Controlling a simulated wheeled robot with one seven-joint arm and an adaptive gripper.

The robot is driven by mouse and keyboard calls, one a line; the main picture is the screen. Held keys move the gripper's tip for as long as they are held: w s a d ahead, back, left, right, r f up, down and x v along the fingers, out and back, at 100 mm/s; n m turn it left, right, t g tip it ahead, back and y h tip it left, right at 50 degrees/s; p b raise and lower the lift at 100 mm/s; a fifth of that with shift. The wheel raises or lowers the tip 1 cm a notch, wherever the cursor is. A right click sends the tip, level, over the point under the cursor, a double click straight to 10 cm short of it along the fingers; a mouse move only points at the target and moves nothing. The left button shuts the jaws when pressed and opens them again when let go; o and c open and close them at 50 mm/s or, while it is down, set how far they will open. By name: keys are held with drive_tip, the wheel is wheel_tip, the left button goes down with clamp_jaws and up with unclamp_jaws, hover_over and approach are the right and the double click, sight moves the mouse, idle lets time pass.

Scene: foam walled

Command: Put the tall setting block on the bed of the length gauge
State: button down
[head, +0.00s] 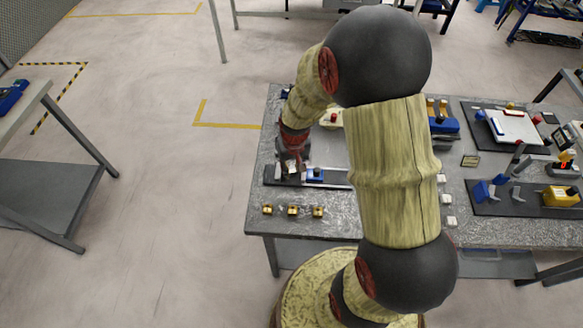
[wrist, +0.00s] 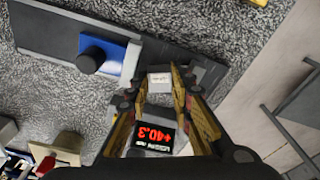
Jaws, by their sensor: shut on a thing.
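My gripper (wrist: 159,82) is shut on a light grey block, which I take as the tall setting block (wrist: 159,77), with a small label on its top. In the head view my gripper (head: 291,166) is at the left end of the length gauge. The gauge's dark bed (wrist: 55,33) runs across the wrist view and also shows in the head view (head: 334,184). A blue slide with a black knob (wrist: 97,55) sits beside the held block. A display (wrist: 154,134) reads +40.3 in red between my fingers. Whether the block touches the bed is hidden.
Several small yellow-topped blocks (head: 293,210) stand along the table's front edge. A cream item with a red part (wrist: 66,150) stands behind the gauge. More fixtures on dark mats (head: 520,199) fill the table's right. The table's left edge is close to my gripper.

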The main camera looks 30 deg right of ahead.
drive_tip(key=shift+f+b, duration=0.4)
drive_tip(key=shift+f, duration=0.2)
drive_tip(key=c, duration=1.5)
unclamp_jaws()
drive_tip(key=shift+r, duration=0.1)
wheel_tip(320, 180, up, 12)
drive_tip(key=s, duration=0.1)
drive_tip(key=shift+s+a, duration=0.15)
drive_tip(key=shift+s, duration=0.1)
